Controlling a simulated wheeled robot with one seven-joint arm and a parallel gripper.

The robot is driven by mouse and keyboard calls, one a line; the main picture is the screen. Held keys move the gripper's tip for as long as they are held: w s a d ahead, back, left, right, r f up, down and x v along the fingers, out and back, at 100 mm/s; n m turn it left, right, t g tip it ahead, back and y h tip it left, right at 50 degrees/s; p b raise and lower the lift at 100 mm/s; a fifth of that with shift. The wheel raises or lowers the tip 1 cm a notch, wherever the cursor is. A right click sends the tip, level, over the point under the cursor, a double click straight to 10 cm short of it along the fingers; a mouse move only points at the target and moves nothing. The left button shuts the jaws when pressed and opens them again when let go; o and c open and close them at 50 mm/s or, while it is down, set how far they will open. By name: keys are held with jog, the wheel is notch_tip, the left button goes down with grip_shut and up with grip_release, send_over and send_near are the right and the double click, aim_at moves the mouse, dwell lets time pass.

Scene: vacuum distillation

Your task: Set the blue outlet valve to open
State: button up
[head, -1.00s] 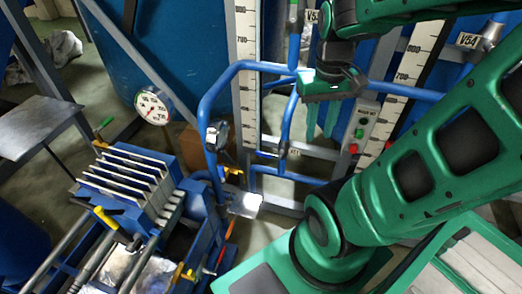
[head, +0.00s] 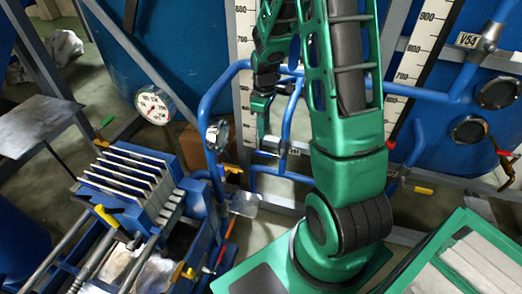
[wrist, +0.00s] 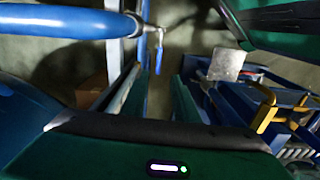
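The blue outlet valve is a small lever on the blue pipework. In the head view its blue handle (head: 266,153) shows just below my gripper (head: 263,128), left of a small tag. In the wrist view the blue handle (wrist: 159,57) hangs down from a metal fitting at the end of a pipe. The fingers of my gripper (wrist: 156,78) stand apart on both sides of the picture's middle, with nothing between them. The handle shows beyond the fingertips, near the gap, and appears apart from them.
A filter-plate rack (head: 130,180) stands at the lower left. A white scale (head: 246,60) stands behind my gripper. Other valves with yellow (head: 423,190) and red handles are at the right.

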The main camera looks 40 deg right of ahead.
aim_at(263, 152)
jog(key=f, duration=1.2)
jog(key=shift+w+d, duration=0.15)
jog(key=shift+w, duration=0.05)
grip_shut()
dwell(1.2)
